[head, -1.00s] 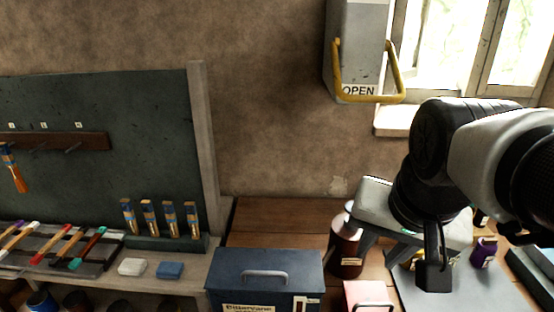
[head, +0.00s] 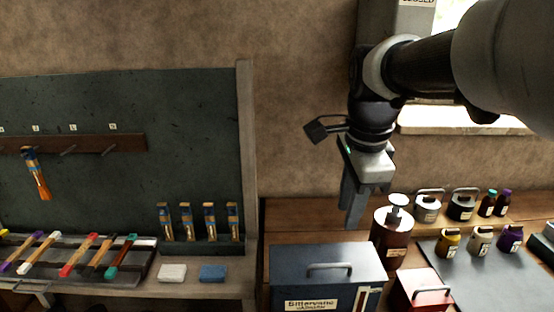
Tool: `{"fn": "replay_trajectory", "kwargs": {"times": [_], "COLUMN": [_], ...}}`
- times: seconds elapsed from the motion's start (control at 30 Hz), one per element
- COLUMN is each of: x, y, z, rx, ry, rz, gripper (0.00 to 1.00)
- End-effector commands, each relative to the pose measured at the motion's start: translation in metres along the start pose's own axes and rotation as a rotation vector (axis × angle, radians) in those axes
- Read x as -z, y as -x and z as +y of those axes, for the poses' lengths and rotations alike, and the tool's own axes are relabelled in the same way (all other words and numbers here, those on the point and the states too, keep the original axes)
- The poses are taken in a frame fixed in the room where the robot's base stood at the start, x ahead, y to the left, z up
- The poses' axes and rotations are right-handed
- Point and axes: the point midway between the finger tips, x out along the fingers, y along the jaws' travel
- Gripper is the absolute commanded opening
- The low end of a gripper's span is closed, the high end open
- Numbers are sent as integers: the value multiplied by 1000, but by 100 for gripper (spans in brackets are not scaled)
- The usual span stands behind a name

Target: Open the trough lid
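A dark blue box (head: 283,277) with a flat lid and a grey bar handle (head: 330,268) stands at the bottom centre of the head view. It is the likeliest trough, and its lid lies shut. Its front carries a label, and the frame cuts off its lower part. My gripper (head: 357,208) points down above and behind the box's right side, left of a brown bottle. It is clear of the handle and nothing shows in it. The fingers are seen nearly edge-on, so their gap is unclear.
A brown pump bottle (head: 391,240) and a red handled box (head: 421,291) stand right of the blue box. Several small jars stand farther right. A brush rack (head: 200,246) and sponges are at left. My arm covers part of the wall box (head: 398,18).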

Motion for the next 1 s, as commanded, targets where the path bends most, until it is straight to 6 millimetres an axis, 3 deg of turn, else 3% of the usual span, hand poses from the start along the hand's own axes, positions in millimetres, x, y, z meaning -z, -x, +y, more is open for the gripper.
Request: {"fn": "replay_trajectory", "kwargs": {"times": [0.27,0.8,1.0], "x": [1,0,1], "y": [-14,-126,-159], "z": [-4,-2,-2], "rx": [-11,-13,-11], "ry": [-52,-49,-49], "rz": [-1,-1,-1], "gripper": [28,28,28]}}
